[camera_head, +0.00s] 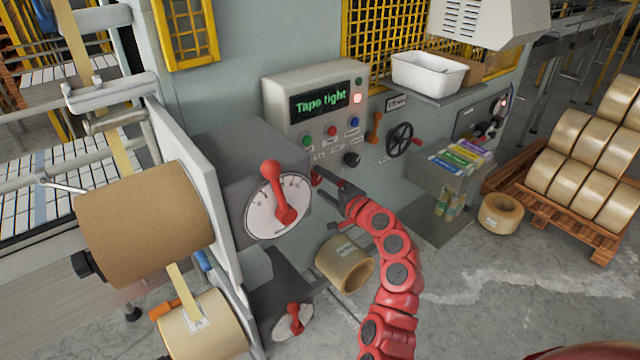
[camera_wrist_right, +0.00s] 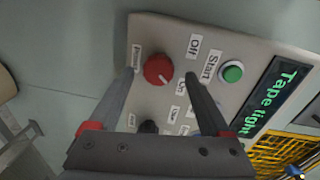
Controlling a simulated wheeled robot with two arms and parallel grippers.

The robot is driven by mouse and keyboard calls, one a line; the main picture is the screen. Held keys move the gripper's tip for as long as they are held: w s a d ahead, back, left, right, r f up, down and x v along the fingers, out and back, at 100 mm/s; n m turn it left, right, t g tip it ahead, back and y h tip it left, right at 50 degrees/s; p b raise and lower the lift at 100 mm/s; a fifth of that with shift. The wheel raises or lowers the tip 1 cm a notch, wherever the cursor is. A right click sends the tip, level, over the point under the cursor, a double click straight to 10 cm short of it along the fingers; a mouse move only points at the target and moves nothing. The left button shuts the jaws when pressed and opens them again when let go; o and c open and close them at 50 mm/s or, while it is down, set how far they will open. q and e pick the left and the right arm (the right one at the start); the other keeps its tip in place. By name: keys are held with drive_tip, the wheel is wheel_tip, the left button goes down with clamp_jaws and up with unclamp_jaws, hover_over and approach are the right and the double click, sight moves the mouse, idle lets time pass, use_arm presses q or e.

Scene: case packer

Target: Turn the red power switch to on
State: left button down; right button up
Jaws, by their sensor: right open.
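The red power switch (camera_wrist_right: 158,69) is a round red knob on the grey control panel, beside labels reading Power, Off and On. In the head view a bit of red (camera_head: 317,177) shows at the panel's lower left by my fingertips. My right gripper (camera_head: 326,181) is open in front of the panel. In the right wrist view its fingers (camera_wrist_right: 159,76) appear on either side of the red switch. I cannot tell whether they touch it, nor which label its mark points at. My left gripper is not in view.
A green Start button (camera_wrist_right: 232,72) is near the switch. A dial with a red lever (camera_head: 278,200) sits close left of my right gripper. A black handwheel (camera_head: 400,140) is to the right. Tape rolls (camera_head: 343,264) lie below.

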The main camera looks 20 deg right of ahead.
drive_tip(key=b+v, duration=0.5)
drive_tip(key=v, duration=1)
drive_tip(key=shift+s, duration=0.3)
drive_tip(key=shift+d+f, duration=0.1)
drive_tip(key=shift+f, duration=0.05)
